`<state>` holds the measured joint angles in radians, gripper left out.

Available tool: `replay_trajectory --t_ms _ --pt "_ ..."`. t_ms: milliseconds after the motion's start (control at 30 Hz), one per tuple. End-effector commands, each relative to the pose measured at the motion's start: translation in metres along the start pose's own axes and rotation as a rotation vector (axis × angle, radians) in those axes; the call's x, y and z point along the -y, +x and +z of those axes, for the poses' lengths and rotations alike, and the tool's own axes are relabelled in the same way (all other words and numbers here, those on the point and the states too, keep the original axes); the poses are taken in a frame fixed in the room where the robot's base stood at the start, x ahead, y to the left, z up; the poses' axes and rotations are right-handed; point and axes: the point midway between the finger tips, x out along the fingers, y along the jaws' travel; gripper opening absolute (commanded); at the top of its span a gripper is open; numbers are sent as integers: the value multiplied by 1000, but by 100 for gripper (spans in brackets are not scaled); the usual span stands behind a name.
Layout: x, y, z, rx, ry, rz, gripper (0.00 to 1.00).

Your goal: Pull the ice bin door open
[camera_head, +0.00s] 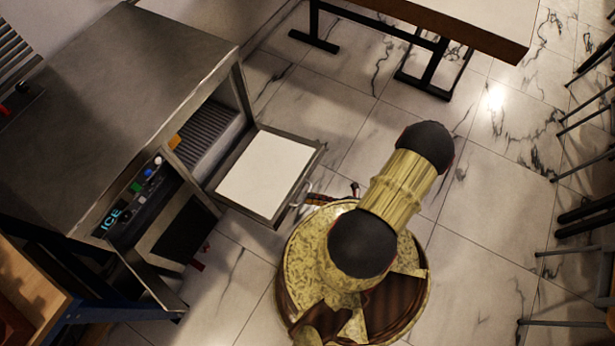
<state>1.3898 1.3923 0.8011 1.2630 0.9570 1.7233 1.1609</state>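The ice bin is a grey metal cabinet (118,75) on the left, with a lit "ICE" panel (112,217) on its front. Its door (265,174), a white panel in a grey frame, stands open, swung well out from the cabinet. The opening shows a ribbed grey interior (207,135). A thin metal handle (301,194) shows at the door's outer edge. My gripper (322,198) is beside that handle, mostly hidden behind my yellow and black arm. I cannot tell whether its fingers touch the handle or are open or shut.
A white-topped table (470,22) with black legs stands at the top. Dark stool or chair legs (590,215) line the right edge. A wooden-topped bench (30,290) is at the lower left. The marble-tiled floor between is clear.

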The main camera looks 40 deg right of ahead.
Motion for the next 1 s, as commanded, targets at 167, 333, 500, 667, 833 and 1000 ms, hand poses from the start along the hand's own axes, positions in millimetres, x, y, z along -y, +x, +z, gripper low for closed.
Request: replay_trajectory --t_ms 167,333,500,667,833,1000 --pt "0 -37 2 4 -5 -2 16" --pt "0 -67 1 3 -4 -1 16" --pt "0 -85 1 0 -3 -1 16" --pt "0 -91 0 0 -1 0 16" --pt "0 -92 0 0 0 0 16" --pt "0 -91 0 0 -1 0 16"
